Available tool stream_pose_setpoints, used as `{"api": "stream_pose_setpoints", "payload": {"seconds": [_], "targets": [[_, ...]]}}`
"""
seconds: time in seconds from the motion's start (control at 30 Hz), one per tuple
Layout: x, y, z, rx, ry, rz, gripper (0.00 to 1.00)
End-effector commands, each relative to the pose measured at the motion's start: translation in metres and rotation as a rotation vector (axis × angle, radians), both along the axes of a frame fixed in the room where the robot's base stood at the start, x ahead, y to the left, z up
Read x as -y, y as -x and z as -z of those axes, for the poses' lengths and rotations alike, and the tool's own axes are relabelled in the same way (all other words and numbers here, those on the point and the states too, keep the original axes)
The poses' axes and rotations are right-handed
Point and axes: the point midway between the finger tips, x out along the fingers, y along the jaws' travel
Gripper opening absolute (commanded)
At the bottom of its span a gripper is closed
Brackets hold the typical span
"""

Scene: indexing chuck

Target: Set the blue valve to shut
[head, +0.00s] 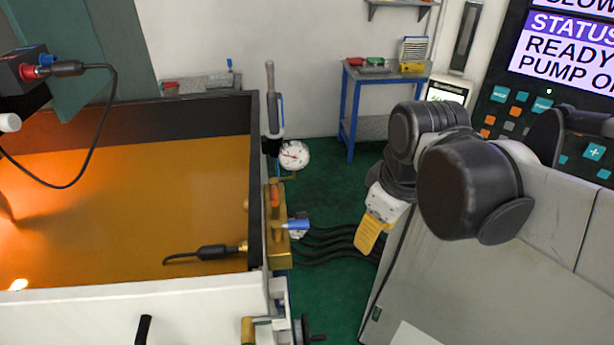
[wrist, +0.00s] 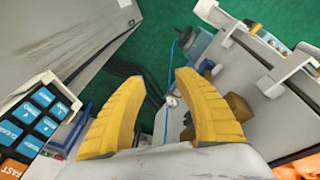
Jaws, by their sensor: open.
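The blue valve (head: 297,224) is on a brass manifold block (head: 277,250) at the right wall of the orange-lit tank in the head view. Its blue handle sticks out to the right, roughly level in the picture. A red-orange handle (head: 275,197) is just above it on the same block. My gripper (head: 369,236) is to the right of the valve, apart from it, with yellow fingers pointing down. In the wrist view my gripper (wrist: 158,78) has its two fingers spread with nothing between them. I cannot clearly pick out the blue valve in the wrist view.
A round pressure gauge (head: 294,155) is above the block. Black hoses (head: 335,240) run from the block to the right. A grey cabinet (head: 500,280) is right of my gripper, and a control panel (head: 550,110) is behind. Green floor (head: 335,180) lies between tank and cabinet.

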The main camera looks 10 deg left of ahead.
Motion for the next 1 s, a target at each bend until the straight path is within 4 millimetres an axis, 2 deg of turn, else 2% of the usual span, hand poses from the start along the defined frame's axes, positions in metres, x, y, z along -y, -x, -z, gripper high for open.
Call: {"api": "stream_pose_setpoints", "payload": {"seconds": [0.03, 0.2, 0.3, 0.43, 0.57, 0.67, 1.0], "targets": [[-0.017, -0.008, -0.035, -0.036, 0.020, -0.098, 0.38], [-0.074, -0.022, -0.089, -0.175, 0.083, -0.465, 0.38], [-0.103, -0.025, -0.109, -0.246, 0.105, -0.652, 0.38], [-0.130, -0.025, -0.123, -0.313, 0.121, -0.828, 0.38], [-0.142, -0.025, -0.125, -0.345, 0.125, -0.913, 0.38], [-0.144, -0.023, -0.118, -0.352, 0.126, -0.931, 0.38], [-0.141, -0.012, -0.056, -0.351, 0.125, -0.929, 0.38]]}}
